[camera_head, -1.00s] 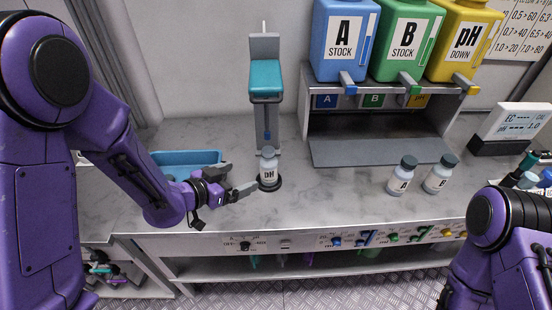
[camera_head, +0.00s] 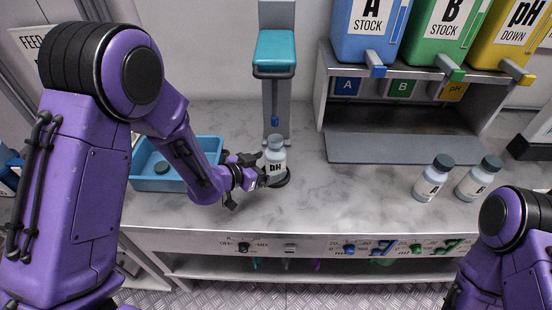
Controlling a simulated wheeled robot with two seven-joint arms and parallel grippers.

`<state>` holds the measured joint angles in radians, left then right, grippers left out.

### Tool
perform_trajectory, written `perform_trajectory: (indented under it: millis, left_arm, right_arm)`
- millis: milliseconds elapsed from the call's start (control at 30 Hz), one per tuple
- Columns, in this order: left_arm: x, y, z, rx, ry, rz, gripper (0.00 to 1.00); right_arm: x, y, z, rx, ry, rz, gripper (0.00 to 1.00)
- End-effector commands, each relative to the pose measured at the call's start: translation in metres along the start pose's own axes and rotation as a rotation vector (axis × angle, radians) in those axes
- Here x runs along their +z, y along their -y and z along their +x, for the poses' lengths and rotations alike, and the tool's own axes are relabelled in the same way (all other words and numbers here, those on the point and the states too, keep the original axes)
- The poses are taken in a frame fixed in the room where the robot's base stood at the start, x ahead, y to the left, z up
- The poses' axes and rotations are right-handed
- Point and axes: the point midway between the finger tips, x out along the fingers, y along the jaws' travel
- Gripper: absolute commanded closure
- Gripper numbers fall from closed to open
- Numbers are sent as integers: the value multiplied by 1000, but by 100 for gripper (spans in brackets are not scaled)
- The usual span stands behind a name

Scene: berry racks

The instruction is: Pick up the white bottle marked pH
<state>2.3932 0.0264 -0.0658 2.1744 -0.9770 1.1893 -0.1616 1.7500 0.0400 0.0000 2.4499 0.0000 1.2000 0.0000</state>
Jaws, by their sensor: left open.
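The teal dispenser (camera_head: 275,55) rises right behind the bottle. A blue tray (camera_head: 170,185) lies left, partly behind my left arm. Bottles A (camera_head: 432,180) and B (camera_head: 477,180) stand to the right, before the rack (camera_head: 400,148) with large canisters. The counter between is clear.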

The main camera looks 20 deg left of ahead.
Motion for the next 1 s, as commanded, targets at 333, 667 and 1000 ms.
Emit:
perform_trajectory:
  millis: [333,667,1000]
  left_arm:
    - [-2,8,48,-2,0,-2,7]
    - [-2,8,48,-4,-1,-2,52]
    - [-2,9,47,-4,-1,-2,67]
  right_arm:
    - [-8,-2,-20,0,0,0,100]
    - [-8,-2,-18,0,0,0,100]
    - [-7,-2,-18,0,0,0,100]
